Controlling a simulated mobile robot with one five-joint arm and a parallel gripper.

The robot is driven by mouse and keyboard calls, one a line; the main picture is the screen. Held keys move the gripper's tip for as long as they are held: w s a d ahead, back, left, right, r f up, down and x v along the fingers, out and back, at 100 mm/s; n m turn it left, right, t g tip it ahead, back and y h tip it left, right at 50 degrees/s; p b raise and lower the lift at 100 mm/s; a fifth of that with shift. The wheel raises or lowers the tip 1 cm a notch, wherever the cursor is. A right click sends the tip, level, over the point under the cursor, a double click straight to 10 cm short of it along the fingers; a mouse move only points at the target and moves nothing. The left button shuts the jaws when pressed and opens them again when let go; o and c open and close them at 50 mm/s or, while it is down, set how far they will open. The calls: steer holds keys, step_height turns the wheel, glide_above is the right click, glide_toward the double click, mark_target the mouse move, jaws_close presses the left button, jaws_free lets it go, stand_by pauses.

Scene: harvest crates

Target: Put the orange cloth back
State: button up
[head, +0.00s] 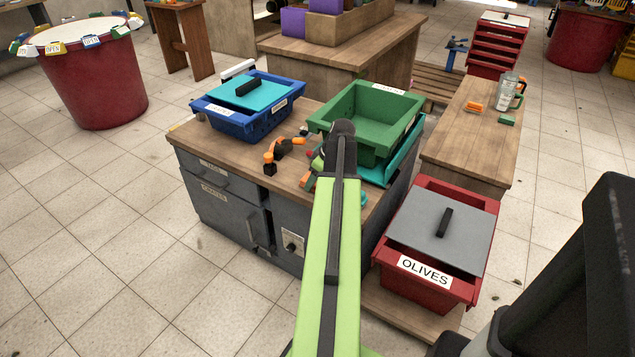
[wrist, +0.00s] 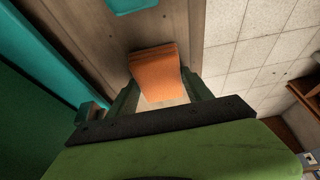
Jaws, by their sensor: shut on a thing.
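The orange cloth (wrist: 155,72) shows in the wrist view as a folded orange block between the two fingers of my gripper (wrist: 160,92), which is shut on it. Wooden tabletop (wrist: 185,40) lies beneath it; I cannot tell whether the cloth touches the wood. In the head view my own arm hides most of the gripper and cloth, at the near edge of the wooden-topped grey cabinet (head: 228,170). A small orange piece (head: 308,181) shows just left of the arm there.
A green crate (head: 372,118) stands on a teal lid (head: 398,160) right behind my arm. A blue crate (head: 247,121) with a teal lid is at left. An OLIVES crate (head: 424,285) sits lower right. A side table (head: 466,135) holds a jug (head: 508,90) and small orange and green items.

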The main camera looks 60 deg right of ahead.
steer(key=shift+f, duration=0.2)
steer(key=o, duration=1.2)
steer(key=p+v, duration=0.5)
steer(key=v, duration=0.1)
steer(key=p+v, duration=1.1)
steer(key=shift+w+d+r, duration=0.15)
steer(key=shift+r, duration=0.3)
